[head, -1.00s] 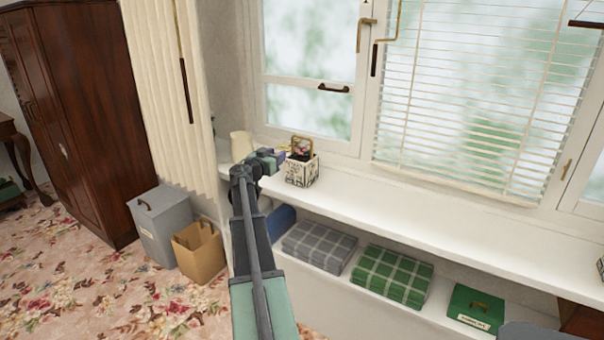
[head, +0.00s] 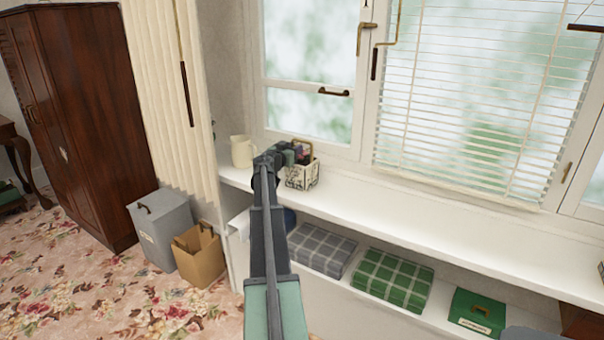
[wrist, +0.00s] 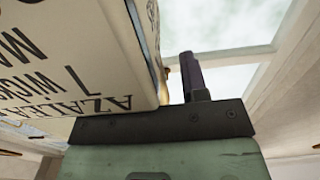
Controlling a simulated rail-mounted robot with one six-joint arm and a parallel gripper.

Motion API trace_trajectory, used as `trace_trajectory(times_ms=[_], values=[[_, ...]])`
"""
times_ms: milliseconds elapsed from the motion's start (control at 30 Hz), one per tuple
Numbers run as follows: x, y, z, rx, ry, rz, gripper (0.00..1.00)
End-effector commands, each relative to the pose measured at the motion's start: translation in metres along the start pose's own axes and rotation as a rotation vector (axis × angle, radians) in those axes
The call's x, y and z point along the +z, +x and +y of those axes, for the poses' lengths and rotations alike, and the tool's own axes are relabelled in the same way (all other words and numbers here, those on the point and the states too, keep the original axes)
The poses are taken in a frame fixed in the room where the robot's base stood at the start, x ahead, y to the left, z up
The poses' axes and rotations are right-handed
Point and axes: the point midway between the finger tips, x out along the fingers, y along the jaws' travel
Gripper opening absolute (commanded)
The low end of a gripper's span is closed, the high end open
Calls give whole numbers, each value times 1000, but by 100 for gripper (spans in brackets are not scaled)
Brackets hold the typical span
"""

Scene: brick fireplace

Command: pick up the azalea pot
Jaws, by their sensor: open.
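The azalea pot (head: 300,178) is a square white box with black lettering and a brass handle (head: 312,153), standing on the white window ledge. In the wrist view the pot's lettered side (wrist: 70,60) fills the upper left, close to the camera, with the letters upside down. My gripper (head: 302,154) is open at the top of the pot, by the handle. In the wrist view one dark finger (wrist: 191,75) shows to the right of the pot; the other is hidden. I cannot tell whether the handle is between the fingers.
A cream jug (head: 241,151) stands on the ledge left of the pot. The window (head: 308,100) is close behind. The ledge (head: 430,205) is clear to the right. Folded checked blankets (head: 392,280) and a green box (head: 477,312) lie on the shelf below.

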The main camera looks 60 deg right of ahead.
Motion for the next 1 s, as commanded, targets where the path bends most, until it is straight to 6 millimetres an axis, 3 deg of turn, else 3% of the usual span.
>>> trace_trajectory(times_ms=[67,300,1000], values=[[0,0,0,0,0,0,38],[0,-1,0,0,0,0,1],[0,-1,0,0,0,0,0]])
